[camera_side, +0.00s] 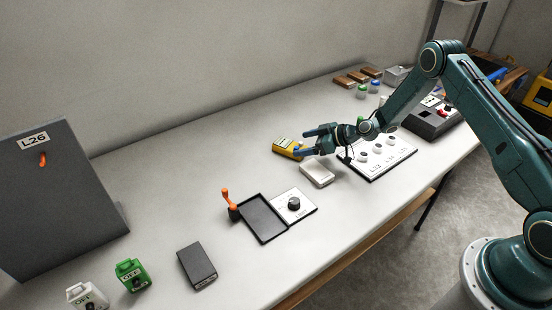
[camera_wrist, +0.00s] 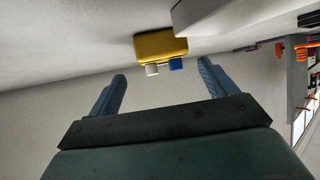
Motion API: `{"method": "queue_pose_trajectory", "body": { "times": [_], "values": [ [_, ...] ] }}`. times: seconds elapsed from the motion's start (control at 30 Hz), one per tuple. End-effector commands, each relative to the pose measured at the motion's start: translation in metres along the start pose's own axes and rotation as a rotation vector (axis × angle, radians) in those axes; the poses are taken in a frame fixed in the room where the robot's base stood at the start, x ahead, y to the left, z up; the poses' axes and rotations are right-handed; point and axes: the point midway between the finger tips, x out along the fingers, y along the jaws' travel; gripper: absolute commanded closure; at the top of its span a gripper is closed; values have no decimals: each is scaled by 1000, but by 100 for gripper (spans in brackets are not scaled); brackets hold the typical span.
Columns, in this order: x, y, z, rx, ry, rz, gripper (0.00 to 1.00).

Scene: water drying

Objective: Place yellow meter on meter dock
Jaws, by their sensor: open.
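The yellow meter (camera_side: 287,147) lies on the white table in the side view, just beyond the left end of my gripper (camera_side: 305,142). In the wrist view the yellow meter (camera_wrist: 161,45) has a white and a blue knob facing my gripper (camera_wrist: 160,80). The two blue fingers are spread, with a gap between them and the meter; nothing is between them. No readable label marks the meter dock. A dark flat block (camera_side: 197,264) and a black shallow tray (camera_side: 262,220) lie at the front of the table; I cannot tell which is the dock.
A pale box (camera_side: 317,172) stands close to the meter, beneath my gripper. A panel with round knobs (camera_side: 378,156) is to the right. A dial plate (camera_side: 296,206) and orange lever (camera_side: 229,203) flank the tray. Green (camera_side: 132,275) and white lockout boxes stand front left. The table's left middle is clear.

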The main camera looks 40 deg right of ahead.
Motion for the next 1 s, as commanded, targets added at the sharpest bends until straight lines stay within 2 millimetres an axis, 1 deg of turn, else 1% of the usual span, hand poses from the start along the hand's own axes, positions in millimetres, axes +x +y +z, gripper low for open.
{"method": "queue_pose_trajectory", "body": {
  "times": [0.3, 0.43, 0.6, 1.0],
  "values": [
    [32, 0, -1, -1, 0, -2, 16],
    [42, 1, -2, -1, 1, -1, 16],
    [46, 1, -1, 1, 0, 0, 16],
    [46, 1, -2, 1, 0, 0, 16]
  ]
}}
